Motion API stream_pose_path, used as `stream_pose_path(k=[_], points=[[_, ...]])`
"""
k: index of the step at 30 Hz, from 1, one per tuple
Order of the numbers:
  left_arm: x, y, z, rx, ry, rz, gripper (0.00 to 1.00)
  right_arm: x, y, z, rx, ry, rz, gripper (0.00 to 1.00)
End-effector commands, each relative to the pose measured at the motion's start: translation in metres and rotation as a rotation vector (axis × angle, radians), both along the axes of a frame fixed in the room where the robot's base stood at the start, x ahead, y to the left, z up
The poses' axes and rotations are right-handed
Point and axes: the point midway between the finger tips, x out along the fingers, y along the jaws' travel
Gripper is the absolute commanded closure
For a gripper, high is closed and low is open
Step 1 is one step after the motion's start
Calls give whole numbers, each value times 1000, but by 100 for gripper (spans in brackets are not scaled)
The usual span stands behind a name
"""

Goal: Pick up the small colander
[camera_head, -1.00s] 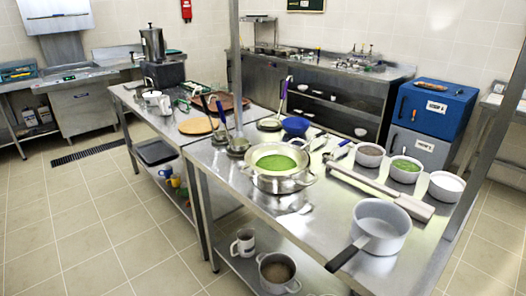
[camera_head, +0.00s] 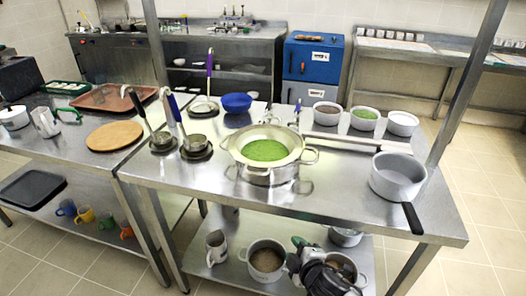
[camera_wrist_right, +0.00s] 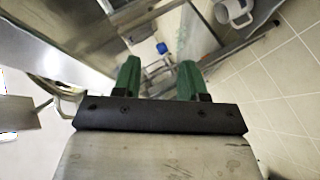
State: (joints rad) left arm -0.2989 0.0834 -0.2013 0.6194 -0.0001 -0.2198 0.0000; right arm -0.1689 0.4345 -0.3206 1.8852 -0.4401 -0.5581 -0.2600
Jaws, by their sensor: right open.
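A wide-rimmed metal strainer (camera_head: 290,139) holding green food sits on a two-handled steel pot (camera_head: 268,176) in the middle of the steel table. My right gripper (camera_head: 300,243) is low at the table's front edge, beside the lower shelf and well apart from the strainer. In the right wrist view its green fingers (camera_wrist_right: 160,78) are spread with nothing between them. My left gripper is not in view.
A grey saucepan (camera_head: 398,176) stands at the table's right, its black handle over the edge. Three bowls (camera_head: 364,118) line the back. Ladles (camera_head: 196,143) stand at left. The lower shelf holds a mug (camera_head: 215,247), a pot (camera_head: 266,262) and a partly hidden metal vessel (camera_head: 345,237).

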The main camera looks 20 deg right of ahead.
Motion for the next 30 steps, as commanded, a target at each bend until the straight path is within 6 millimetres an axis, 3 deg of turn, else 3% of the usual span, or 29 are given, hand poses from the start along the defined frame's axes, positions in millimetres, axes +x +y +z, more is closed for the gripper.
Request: stream_pose_path(k=[1,3,6,9,14,30], points=[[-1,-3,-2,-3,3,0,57,15,6,46,-100,-133,85,58],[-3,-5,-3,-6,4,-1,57,23,19,95,-230,-286,191,58],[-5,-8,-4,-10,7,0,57,22,36,145,-375,-451,299,58],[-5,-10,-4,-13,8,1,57,19,47,173,-464,-550,360,58],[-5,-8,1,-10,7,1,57,34,57,188,-498,-589,380,58],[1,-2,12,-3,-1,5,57,98,71,190,-494,-584,378,58]])
